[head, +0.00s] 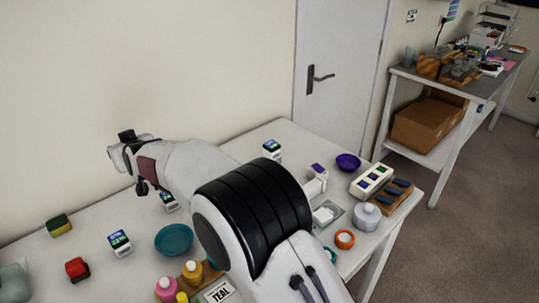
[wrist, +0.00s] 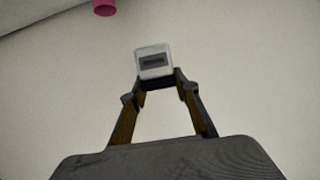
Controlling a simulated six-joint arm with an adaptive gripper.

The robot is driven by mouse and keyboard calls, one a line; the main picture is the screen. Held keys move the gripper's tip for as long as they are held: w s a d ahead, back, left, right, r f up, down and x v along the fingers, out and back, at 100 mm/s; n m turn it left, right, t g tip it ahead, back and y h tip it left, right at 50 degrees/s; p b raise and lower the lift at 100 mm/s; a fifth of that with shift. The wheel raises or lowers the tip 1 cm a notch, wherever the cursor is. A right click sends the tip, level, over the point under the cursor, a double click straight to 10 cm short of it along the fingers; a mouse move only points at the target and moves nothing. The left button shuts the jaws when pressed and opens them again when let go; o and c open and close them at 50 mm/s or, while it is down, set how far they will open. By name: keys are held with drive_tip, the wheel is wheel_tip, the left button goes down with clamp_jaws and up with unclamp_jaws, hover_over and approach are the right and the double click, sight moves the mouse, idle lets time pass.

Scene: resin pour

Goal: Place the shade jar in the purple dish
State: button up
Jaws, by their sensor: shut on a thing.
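The purple dish (head: 348,161) sits toward the back right of the table and looks empty. My gripper (wrist: 157,84) is shut on a small squarish jar (wrist: 154,60) with a pale face and a dark label patch, which I take as the shade jar. In the head view my arm reaches to the left, its wrist raised over the table's left half, well away from the purple dish. The jar cannot be made out clearly in the head view.
A teal bowl (head: 174,240), a red block (head: 77,269) and a yellow-green sponge (head: 60,225) are at the left. Pink and yellow bottles stand in front. A white block with dark squares (head: 371,181) and an orange-rimmed cup (head: 345,239) are at the right.

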drive_tip(key=w+d+m+t+h, duration=0.2)
drive_tip(key=w+d, duration=0.9)
drive_tip(key=d, duration=0.3)
drive_tip(key=m+t+h, duration=0.2)
drive_tip(key=m+h, duration=0.5)
hover_over(348, 166)
drive_tip(key=shift+w+f, duration=0.1)
drive_tip(key=shift+f, duration=2.45)
wheel_tip(348, 166, down, 6)
drive_tip(key=shift+f, duration=0.15)
drive_tip(key=shift+f, duration=0.1)
drive_tip(key=shift+f, duration=1.75)
